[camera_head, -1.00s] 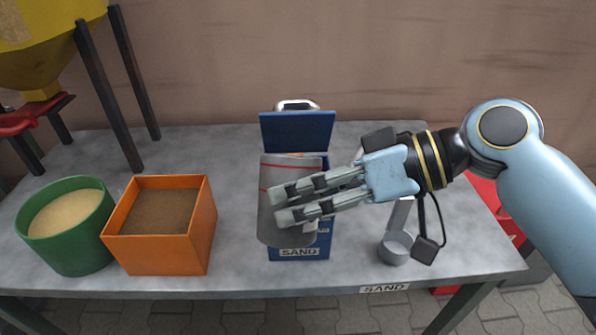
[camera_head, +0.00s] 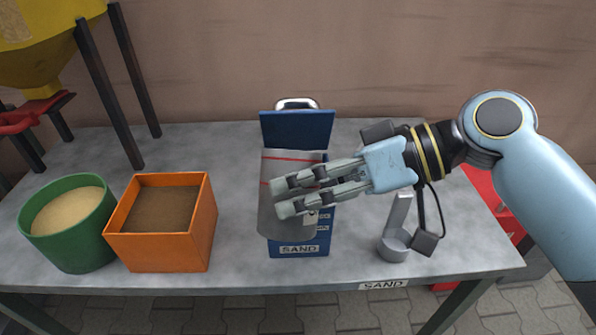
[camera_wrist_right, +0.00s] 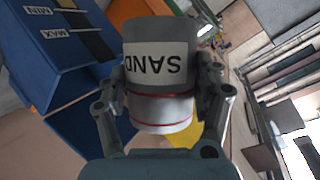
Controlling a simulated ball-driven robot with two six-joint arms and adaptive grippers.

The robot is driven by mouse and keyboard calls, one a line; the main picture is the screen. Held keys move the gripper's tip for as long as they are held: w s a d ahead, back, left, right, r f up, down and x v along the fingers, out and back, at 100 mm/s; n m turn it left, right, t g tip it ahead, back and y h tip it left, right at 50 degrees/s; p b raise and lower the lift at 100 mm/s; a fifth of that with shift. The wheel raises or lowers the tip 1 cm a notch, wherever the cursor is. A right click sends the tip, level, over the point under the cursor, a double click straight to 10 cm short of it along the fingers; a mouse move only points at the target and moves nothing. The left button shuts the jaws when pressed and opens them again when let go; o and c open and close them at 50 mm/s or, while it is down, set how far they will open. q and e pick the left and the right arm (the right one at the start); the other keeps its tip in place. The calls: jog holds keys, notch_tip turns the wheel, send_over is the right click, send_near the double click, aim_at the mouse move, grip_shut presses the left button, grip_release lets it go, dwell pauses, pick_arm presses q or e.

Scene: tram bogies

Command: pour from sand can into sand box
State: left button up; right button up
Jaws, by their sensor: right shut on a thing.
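The sand can (camera_head: 290,166), a grey cylinder with red lines, is in my right gripper (camera_head: 285,197), whose fingers are closed around it. In the right wrist view the can (camera_wrist_right: 150,40) shows a SAND label between the two fingers. In the head view the can is in front of the blue sand box (camera_head: 300,250), hiding much of its front and its opening. The box's blue lid (camera_head: 298,130) stands raised at the back. Whether any sand is flowing is hidden. My left gripper is not in view.
A green tub of pale sand (camera_head: 68,250) and an orange box of brown material (camera_head: 160,252) stand at the left of the grey table (camera_head: 245,285). A yellow hopper (camera_head: 45,65) stands back left.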

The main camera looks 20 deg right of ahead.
jog(key=shift+w+r+m+g+p, duration=0.15)
jog(key=shift+r+m+g+p, duration=0.15)
jog(key=shift+r+m+p, duration=0.2)
dwell(1.5)
jog(key=shift+w+d+f+m+g+y, duration=0.1)
jog(key=shift+f+m+g+y, duration=0.6)
jog(key=shift+m, duration=0.3)
dwell(4.0)
jog(key=shift+r+g, duration=0.3)
jog(key=shift+g, duration=0.1)
dwell(0.6)
